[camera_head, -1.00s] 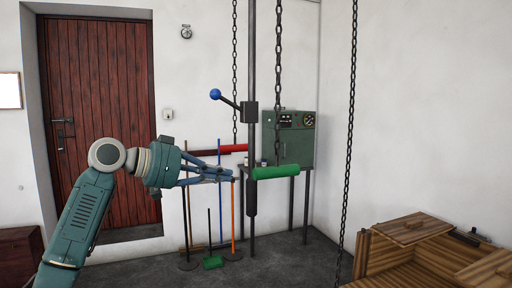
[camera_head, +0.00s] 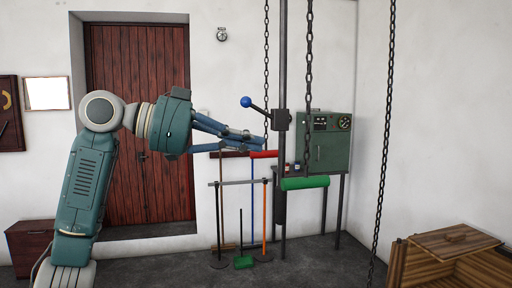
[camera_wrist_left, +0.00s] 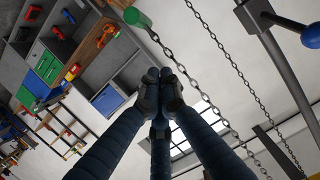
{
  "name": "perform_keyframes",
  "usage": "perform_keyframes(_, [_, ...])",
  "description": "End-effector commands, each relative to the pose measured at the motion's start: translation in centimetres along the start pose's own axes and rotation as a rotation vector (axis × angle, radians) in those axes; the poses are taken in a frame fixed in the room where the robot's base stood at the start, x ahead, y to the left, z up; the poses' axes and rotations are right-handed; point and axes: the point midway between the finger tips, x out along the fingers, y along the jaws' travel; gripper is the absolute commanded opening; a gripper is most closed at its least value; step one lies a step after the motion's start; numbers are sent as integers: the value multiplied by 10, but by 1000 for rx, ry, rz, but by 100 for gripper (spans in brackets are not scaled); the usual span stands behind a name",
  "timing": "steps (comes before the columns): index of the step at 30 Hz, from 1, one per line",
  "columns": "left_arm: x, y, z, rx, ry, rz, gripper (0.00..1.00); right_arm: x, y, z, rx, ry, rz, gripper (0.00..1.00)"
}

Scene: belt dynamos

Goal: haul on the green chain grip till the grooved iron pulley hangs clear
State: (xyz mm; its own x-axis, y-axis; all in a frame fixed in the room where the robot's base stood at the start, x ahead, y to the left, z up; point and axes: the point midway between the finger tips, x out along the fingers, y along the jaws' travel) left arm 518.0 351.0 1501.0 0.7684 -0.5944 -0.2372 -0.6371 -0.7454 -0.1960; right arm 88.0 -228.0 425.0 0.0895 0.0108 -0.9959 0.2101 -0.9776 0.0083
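The green chain grip (camera_head: 305,183) is a horizontal cylinder hanging on a dark chain (camera_head: 309,80) in the head view. The end of the green grip also shows near the top of the left wrist view (camera_wrist_left: 137,17). My left gripper (camera_head: 262,142) is up and to the left of the green grip in the head view, apart from it. In the left wrist view its fingertips (camera_wrist_left: 161,88) meet with nothing visible between them. My right gripper is out of view. I cannot make out the grooved iron pulley in either view.
A red grip (camera_head: 264,154) shows just below my fingertips, beside a dark upright post (camera_head: 283,60) with a blue-knobbed lever (camera_head: 246,101). A green control cabinet (camera_head: 329,150) stands behind. Another chain (camera_head: 386,130) hangs at right, near a wooden crate (camera_head: 400,262).

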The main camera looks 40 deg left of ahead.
Motion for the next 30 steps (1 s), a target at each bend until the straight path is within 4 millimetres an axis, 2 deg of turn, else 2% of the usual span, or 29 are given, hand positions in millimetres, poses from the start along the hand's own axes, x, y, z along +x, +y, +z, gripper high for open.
perform_keyframes(11, [82, 0, -4, -1, 0, 4, 0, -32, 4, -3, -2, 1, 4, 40])
perform_keyframes(13, [83, 0, 14, -4, -5, 1, 0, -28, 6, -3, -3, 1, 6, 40])
perform_keyframes(18, [87, 0, 31, -3, -2, 1, 0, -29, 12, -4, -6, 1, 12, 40])
perform_keyframes(30, [88, 0, 39, 0, 1, -1, 0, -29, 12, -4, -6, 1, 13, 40])
